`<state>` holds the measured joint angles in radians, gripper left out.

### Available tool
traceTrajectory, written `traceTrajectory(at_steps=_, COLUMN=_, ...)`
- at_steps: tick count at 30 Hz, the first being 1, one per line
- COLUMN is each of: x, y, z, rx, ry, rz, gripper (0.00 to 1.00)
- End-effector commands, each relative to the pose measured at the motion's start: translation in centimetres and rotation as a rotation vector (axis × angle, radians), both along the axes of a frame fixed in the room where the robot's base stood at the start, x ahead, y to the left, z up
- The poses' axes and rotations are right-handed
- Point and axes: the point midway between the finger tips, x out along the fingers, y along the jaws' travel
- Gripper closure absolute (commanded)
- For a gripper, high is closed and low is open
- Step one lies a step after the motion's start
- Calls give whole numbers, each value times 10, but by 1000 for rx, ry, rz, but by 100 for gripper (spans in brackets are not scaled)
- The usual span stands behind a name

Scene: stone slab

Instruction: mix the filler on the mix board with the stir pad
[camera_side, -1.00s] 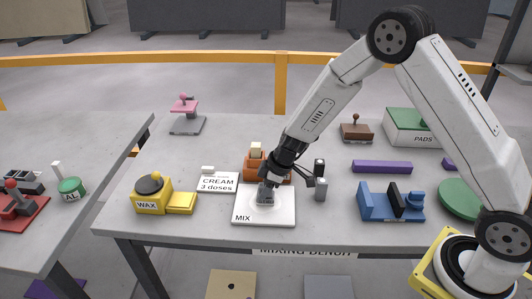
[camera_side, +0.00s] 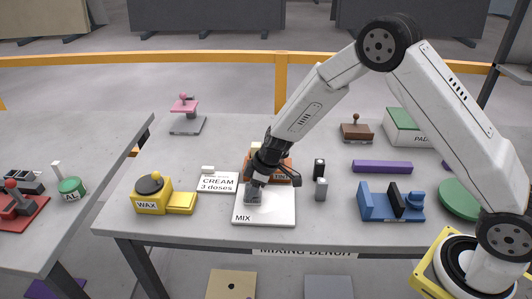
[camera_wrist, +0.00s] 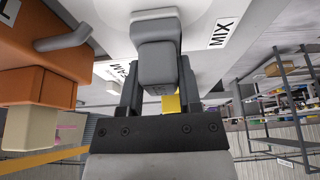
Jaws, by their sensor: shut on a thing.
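The mix board (camera_side: 279,206) is a white slab marked MIX at the front middle of the bench; part of it also shows in the wrist view (camera_wrist: 205,14). My gripper (camera_side: 254,184) is over the left part of the board, pointing down. It is shut on the grey stir pad (camera_side: 252,197), whose grey handle sits between the fingers in the wrist view (camera_wrist: 157,68). The pad's pale base is at or just above the board; I cannot tell if it touches. I cannot make out the filler on the board in these views.
An orange dispenser (camera_side: 283,170) stands just behind the board. A yellow WAX unit (camera_side: 152,194) and a CREAM card (camera_side: 217,183) are to the left. Small grey and black posts (camera_side: 321,189) and a blue holder (camera_side: 388,205) are to the right.

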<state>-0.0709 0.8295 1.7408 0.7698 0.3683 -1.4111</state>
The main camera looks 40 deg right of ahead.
Motion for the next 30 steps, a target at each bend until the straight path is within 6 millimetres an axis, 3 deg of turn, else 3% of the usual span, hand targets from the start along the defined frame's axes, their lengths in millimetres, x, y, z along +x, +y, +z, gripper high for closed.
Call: traceTrajectory(at_steps=30, x=-20, y=-30, z=-2, rx=-1, ry=-1, rz=1, gripper=100)
